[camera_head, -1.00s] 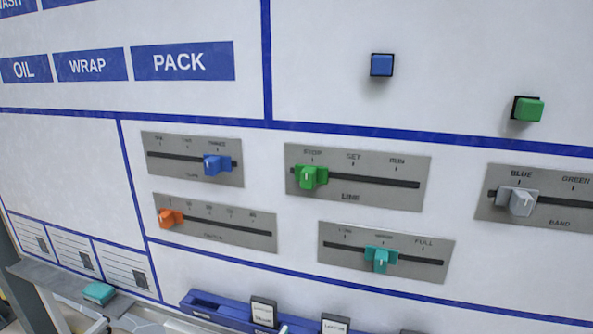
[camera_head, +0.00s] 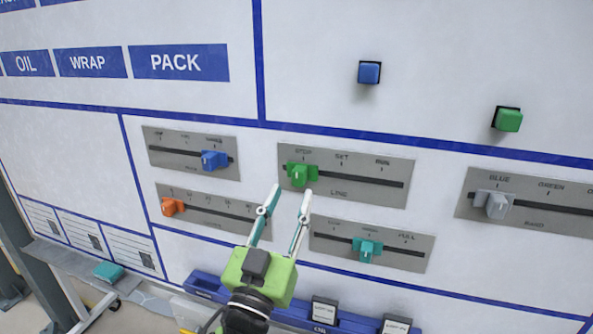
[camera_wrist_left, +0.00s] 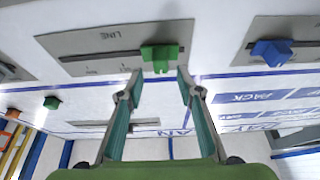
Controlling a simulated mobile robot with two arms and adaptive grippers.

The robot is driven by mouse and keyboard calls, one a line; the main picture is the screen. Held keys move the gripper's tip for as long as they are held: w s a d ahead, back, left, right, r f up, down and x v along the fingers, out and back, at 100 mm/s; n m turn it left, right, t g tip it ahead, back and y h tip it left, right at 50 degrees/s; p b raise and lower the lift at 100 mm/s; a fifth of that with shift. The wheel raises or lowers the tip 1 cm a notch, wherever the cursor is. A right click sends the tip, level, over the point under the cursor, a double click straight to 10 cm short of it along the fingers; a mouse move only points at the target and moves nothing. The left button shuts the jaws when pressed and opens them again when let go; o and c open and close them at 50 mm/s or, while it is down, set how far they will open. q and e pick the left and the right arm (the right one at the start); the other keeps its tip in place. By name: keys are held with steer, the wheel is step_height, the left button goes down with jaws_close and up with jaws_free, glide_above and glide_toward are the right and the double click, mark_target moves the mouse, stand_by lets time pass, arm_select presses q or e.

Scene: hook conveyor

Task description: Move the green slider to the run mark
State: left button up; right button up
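The green slider (camera_head: 299,174) sits at the STOP end, the left end, of the LINE plate (camera_head: 345,193). The RUN mark (camera_head: 383,162) is at the right end of that slot. My left gripper (camera_head: 290,189) is open, its two fingers pointing up at the green slider from just below. In the left wrist view the green slider (camera_wrist_left: 160,56) shows ahead of the open fingertips (camera_wrist_left: 155,75), roughly between them. The fingers appear apart from the slider. My right gripper is in neither view.
A blue slider (camera_head: 214,160) and an orange slider (camera_head: 172,207) are on plates to the left. A teal slider (camera_head: 367,250) is below right, a grey slider (camera_head: 497,204) far right. Blue (camera_head: 369,72) and green (camera_head: 507,119) buttons are above. A blue rack (camera_head: 345,319) is below.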

mark_target(297, 181)
arm_select(q)
steer(key=p+x, duration=0.1)
steer(key=x, duration=0.4)
jaws_close()
